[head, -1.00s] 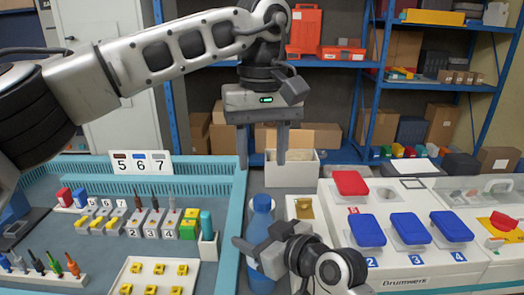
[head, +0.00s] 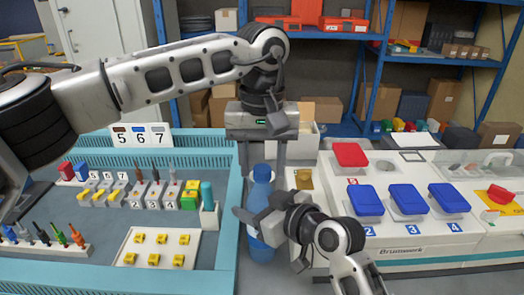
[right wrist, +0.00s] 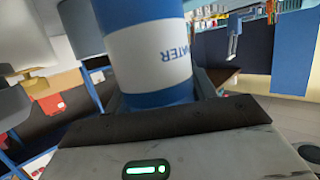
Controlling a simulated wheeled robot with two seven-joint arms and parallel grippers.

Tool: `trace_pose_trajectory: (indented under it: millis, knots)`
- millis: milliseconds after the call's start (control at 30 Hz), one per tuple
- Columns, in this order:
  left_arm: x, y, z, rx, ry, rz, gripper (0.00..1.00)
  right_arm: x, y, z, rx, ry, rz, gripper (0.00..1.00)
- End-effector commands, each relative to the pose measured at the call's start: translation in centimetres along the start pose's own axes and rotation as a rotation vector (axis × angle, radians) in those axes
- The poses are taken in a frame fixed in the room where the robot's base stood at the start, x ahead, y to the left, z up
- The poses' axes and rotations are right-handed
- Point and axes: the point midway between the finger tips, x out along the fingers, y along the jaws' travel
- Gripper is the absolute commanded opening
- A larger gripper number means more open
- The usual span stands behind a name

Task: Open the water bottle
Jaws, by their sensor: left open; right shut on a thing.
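A blue water bottle (head: 262,191) with a blue cap (head: 262,173) and a white label stands upright between the teal workbench and the white machine. In the right wrist view the bottle (right wrist: 150,50) fills the space between the fingers, its label reading upside down. My right gripper (head: 262,226) is shut around the bottle's body from the right. My left gripper (head: 262,168) points down from above, open, with one finger on each side of the cap in the picture. Whether the fingers touch the cap cannot be told. The bottle's lower part is partly hidden by my right gripper.
The teal workbench (head: 225,240) with tools and a tray of yellow pieces (head: 157,237) lies left. The white machine (head: 420,225) with blue lids (head: 408,200) and a red lid (head: 350,154) stands right. A white bin (head: 302,145) is behind the bottle.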

Motion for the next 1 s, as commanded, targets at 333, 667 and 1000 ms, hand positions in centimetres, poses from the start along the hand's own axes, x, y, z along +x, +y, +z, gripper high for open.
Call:
trace_pose_trajectory:
  millis: [333, 667, 1000]
  knots:
    - [-0.01, -0.03, -0.01, -0.001, 0.0, -0.001, 0.01, 0.01, 0.0, 0.04, 0.0, -0.001, 0.0, 0.0]
    - [-0.04, -0.04, -0.01, -0.154, 0.0, -0.001, 0.0, 0.01, 0.0, 0.04, 0.001, -0.001, 0.0, 0.0]
    - [-0.09, -0.06, 0.03, -1.015, 0.0, -0.001, 0.0, 0.01, 0.01, 0.04, 0.001, -0.001, 0.0, 0.0]
